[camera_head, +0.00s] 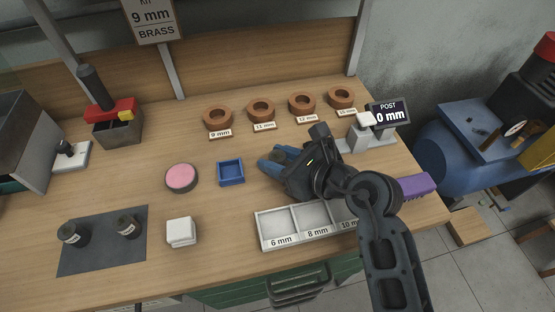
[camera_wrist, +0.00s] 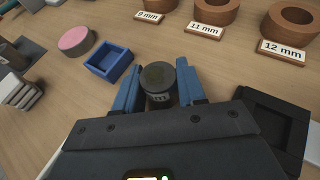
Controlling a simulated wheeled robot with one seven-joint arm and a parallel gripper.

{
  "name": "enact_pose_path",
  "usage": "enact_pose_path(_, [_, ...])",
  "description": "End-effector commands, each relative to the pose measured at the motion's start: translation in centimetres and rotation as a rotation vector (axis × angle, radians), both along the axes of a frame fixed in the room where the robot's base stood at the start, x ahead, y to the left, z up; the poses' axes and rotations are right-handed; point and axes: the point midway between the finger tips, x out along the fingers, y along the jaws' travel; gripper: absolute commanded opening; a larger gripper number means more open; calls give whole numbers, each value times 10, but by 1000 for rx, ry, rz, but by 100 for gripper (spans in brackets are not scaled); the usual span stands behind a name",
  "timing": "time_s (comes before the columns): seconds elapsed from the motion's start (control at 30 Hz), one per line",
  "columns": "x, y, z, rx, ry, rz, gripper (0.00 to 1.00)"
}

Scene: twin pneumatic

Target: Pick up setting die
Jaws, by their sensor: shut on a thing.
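A short dark cylinder with a pale label, which looks like a setting die (camera_wrist: 158,84), stands between the two blue fingers of my gripper (camera_wrist: 160,88) in the wrist view. The fingers close on it from both sides and its round top faces the camera. In the head view my gripper (camera_head: 277,160) is over the middle of the bench, right of the blue tray (camera_head: 231,181). Two similar dark cylinders, one on the left (camera_head: 71,235) and one on the right (camera_head: 127,228), stand on a dark grey mat (camera_head: 100,257). I cannot tell whether the held one touches the bench.
A white tray (camera_head: 259,231) labelled 6, 8 and 10 mm lies in front of my gripper. Several brown rings with size labels, one marked 9 mm (camera_head: 218,117), line the back.

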Motion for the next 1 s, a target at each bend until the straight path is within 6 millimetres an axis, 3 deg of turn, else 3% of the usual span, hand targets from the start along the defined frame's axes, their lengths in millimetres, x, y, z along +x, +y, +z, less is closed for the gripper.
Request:
enact_pose_path(0.13, [0,0,0,0,0,0,0])
enact_pose_path(0.53, [0,0,6,0,-3,1,0])
enact_pose_path(0.67, [0,0,19,1,-4,1,0])
enact_pose_path(0.8, [1,0,46,1,-8,1,0])
enact_pose_path(1.0, [-9,-47,69,1,-5,-4,0])
